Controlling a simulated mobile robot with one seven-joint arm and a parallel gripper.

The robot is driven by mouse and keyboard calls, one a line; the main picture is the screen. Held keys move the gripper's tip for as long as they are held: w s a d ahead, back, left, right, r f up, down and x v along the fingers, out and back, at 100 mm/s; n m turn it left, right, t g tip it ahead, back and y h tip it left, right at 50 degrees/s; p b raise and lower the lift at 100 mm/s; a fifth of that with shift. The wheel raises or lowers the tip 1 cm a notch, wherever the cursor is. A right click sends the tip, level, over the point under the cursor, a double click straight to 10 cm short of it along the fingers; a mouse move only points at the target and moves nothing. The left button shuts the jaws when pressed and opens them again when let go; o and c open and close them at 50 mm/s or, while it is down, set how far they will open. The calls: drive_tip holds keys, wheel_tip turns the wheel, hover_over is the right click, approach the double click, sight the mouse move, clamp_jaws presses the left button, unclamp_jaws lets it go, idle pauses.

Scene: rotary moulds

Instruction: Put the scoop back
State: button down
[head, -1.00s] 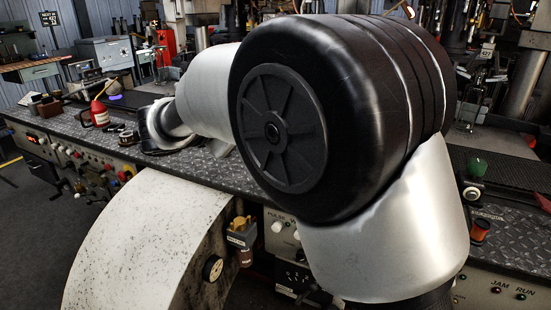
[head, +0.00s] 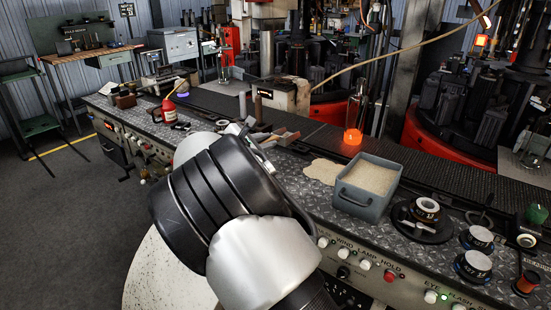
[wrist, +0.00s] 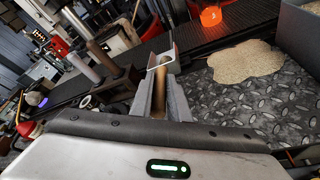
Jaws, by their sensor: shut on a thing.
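My gripper (wrist: 161,100) is shut on the scoop (wrist: 162,61) in the wrist view. The scoop's tan handle lies between the two grey fingers, and its pale, U-shaped metal end points away beyond the fingertips. In the head view the scoop (head: 288,138) shows small above the worktop, left of the sand patch. My arm hides most of the gripper there. Whether the scoop touches the worktop I cannot tell. A grey, handled box of sand (head: 357,207) stands on the worktop to the right, and its side also shows in the wrist view (wrist: 300,32).
A flat patch of spilled sand (head: 325,172) lies left of the box. A brown block (wrist: 122,82) and upright cylinders stand left of my gripper. A glowing orange piece (head: 353,136) is behind. Dials (head: 425,211) stand right. A red bottle (head: 169,110) is far left.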

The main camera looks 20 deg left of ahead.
sight(268, 173)
drive_tip(key=shift+f+b, duration=0.6)
drive_tip(key=shift+f, duration=2.9)
drive_tip(key=shift+f, duration=0.1)
drive_tip(key=shift+f, duration=0.2)
drive_tip(key=c, duration=1.7)
unclamp_jaws()
drive_tip(key=shift+r, duration=0.1)
drive_tip(key=shift+r, duration=0.25)
drive_tip(key=p+v, duration=0.1)
drive_tip(key=v, duration=1.1)
drive_tip(key=shift+d+f, duration=0.1)
drive_tip(key=shift+s, duration=0.1)
